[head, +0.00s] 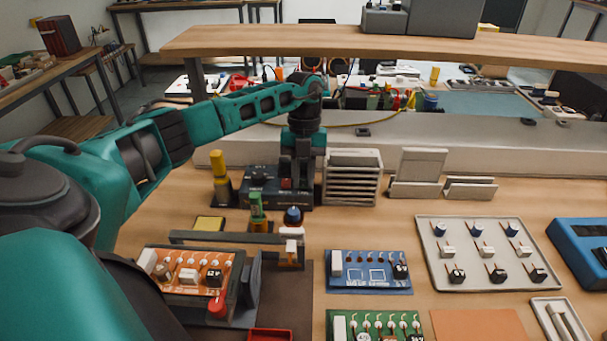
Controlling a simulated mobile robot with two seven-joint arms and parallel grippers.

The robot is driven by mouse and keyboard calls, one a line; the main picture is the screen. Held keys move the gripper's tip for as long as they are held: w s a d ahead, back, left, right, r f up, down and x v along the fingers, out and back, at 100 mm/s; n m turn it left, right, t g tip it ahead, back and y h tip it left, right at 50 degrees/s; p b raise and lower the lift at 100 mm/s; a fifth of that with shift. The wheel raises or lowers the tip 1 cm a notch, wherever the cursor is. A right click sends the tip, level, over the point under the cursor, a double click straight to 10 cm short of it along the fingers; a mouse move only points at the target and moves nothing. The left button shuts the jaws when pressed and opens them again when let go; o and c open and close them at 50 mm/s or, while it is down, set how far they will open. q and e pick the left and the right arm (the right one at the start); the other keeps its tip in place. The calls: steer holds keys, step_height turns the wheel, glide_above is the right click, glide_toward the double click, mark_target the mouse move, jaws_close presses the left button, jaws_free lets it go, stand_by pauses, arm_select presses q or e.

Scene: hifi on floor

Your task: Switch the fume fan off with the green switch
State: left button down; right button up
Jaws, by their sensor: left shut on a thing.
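My left arm reaches in from the left, and my left gripper (297,190) points down at the back of the bench. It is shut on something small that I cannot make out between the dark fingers. The fingers are at the right end of a dark control box (262,180) with knobs and a red part on it. A grey slatted unit (352,178) stands just right of the gripper; I cannot tell whether it is the fume fan. No green switch can be made out; the gripper covers part of the box. My right gripper is not in view.
A yellow-topped tool (220,175) and a green-topped bottle (256,208) stand near the box. In front are an orange circuit board (187,272) in a holder, a blue board (368,272) and a grey parts tray (487,275). A wooden shelf (400,45) spans above the back.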

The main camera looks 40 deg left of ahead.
mark_target(304, 180)
arm_select(q)
steer(key=shift+a, duration=0.1)
steer(key=c, duration=1.2)
jaws_free()
steer(key=shift+c, duration=0.2)
steer(key=shift+r, duration=0.1)
steer(key=v, duration=0.7)
steer(key=shift+r, duration=0.2)
steer(key=shift+w, duration=0.1)
